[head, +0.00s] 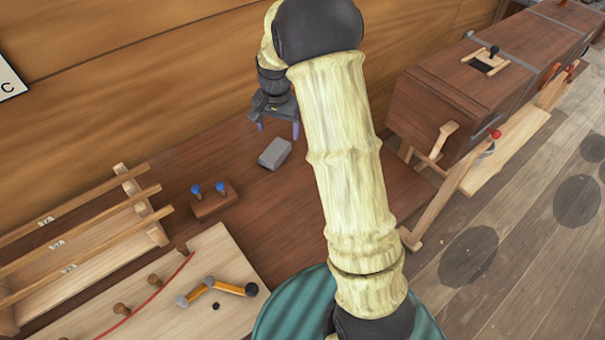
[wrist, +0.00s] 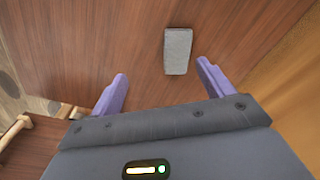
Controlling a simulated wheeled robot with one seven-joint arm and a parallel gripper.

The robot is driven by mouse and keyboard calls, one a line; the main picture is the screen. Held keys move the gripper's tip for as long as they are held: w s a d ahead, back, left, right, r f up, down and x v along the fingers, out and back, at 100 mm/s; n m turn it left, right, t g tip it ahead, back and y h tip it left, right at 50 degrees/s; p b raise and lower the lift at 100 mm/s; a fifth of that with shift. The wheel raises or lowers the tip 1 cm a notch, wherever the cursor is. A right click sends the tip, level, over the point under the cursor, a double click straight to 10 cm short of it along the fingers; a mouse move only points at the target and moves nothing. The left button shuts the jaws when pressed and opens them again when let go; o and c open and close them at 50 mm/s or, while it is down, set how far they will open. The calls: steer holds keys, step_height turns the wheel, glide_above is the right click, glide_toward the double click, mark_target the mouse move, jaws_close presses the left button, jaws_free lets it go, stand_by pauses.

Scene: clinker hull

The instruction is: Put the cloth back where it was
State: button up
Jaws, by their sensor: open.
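A small grey oblong thing (head: 275,153) lies flat on the dark brown bench top. It may be the folded cloth, but I cannot tell for sure. It also shows in the wrist view (wrist: 178,50), beyond the fingertips and nearer the right finger. My gripper (head: 278,127) is open and empty, with its two purple fingers apart, above the bench near the wall and behind the grey thing. In the wrist view my gripper (wrist: 162,72) has nothing between its fingers. No other cloth shows; my arm hides part of the bench.
A block with two blue-topped pegs (head: 213,200) stands left of the grey thing. A slatted wooden rack (head: 90,240) and a pale board (head: 150,290) with knobs lie further left. The wooden wall (head: 150,70) rises behind. A brown chest-like structure (head: 450,100) stands right.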

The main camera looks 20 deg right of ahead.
steer(key=s+r+n+t, duration=0.1)
steer(key=s+r+n, duration=0.1)
steer(key=s, duration=0.9)
steer(key=s+r+n, duration=0.1)
steer(key=s+n, duration=0.4)
steer(key=s, duration=0.6)
steer(key=shift+s+r+t, duration=0.35)
steer(key=shift+r+t, duration=0.05)
steer(key=shift+a, duration=0.1)
